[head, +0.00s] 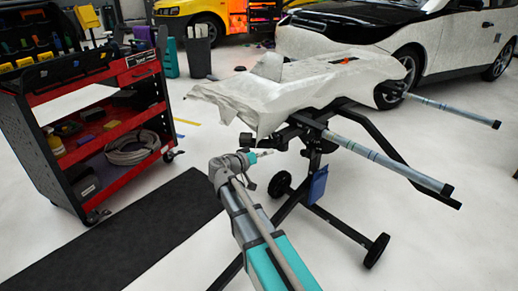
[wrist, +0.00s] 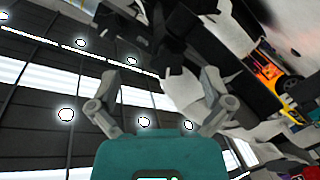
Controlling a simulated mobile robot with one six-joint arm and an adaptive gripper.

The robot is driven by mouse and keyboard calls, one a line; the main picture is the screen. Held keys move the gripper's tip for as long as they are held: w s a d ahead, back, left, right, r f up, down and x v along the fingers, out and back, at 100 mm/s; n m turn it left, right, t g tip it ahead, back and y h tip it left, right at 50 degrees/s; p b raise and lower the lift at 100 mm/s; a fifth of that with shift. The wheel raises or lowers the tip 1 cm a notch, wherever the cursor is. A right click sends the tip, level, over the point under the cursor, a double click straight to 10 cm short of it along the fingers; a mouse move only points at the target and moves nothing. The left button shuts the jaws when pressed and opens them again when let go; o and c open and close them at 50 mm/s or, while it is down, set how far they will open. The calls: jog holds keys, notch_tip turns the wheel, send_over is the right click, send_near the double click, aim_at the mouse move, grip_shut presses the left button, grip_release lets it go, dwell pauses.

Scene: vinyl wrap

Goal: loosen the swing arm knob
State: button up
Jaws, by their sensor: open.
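My gripper (head: 262,154) is at the end of my arm in the head view, close to the near side of a black wheeled stand (head: 315,155). In the wrist view my gripper (wrist: 160,82) has its two grey fingers spread wide, with nothing held between them. Small black knob-like parts (head: 247,139) show on the stand just above my gripper in the head view. I cannot tell which is the swing arm knob. In the wrist view dark stand parts (wrist: 178,85) lie beyond and between the fingers, toward the right finger; contact cannot be told.
A white-wrapped panel (head: 235,98) lies on top of the stand. Two grey tubes (head: 385,160) stick out to the right. A red tool cart (head: 95,125) stands left, beside a black mat (head: 130,235). A white and black car (head: 440,40) is behind.

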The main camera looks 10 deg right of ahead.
jog(key=s+d+f+g+y+p, duration=0.2)
jog(key=s+d+f+g+y, duration=0.15)
jog(key=s+d+f, duration=0.2)
jog(key=s+a+f+n+g+y+p, duration=0.1)
jog(key=s+f+n+g+y+p, duration=0.1)
jog(key=s+y, duration=0.3)
jog(key=s+a+f+n+g+y+p, duration=0.1)
jog(key=s+y, duration=0.4)
jog(key=s, duration=0.7)
jog(key=shift+s+a+f+n+g+y+p, duration=0.15)
jog(key=shift+a+f+n+g+y+p, duration=0.2)
jog(key=shift+f+n+g+p, duration=0.65)
jog(key=shift+r+m+g, duration=0.25)
jog(key=shift+r+m, duration=0.1)
jog(key=shift+m, duration=0.05)
jog(key=c, duration=0.6)
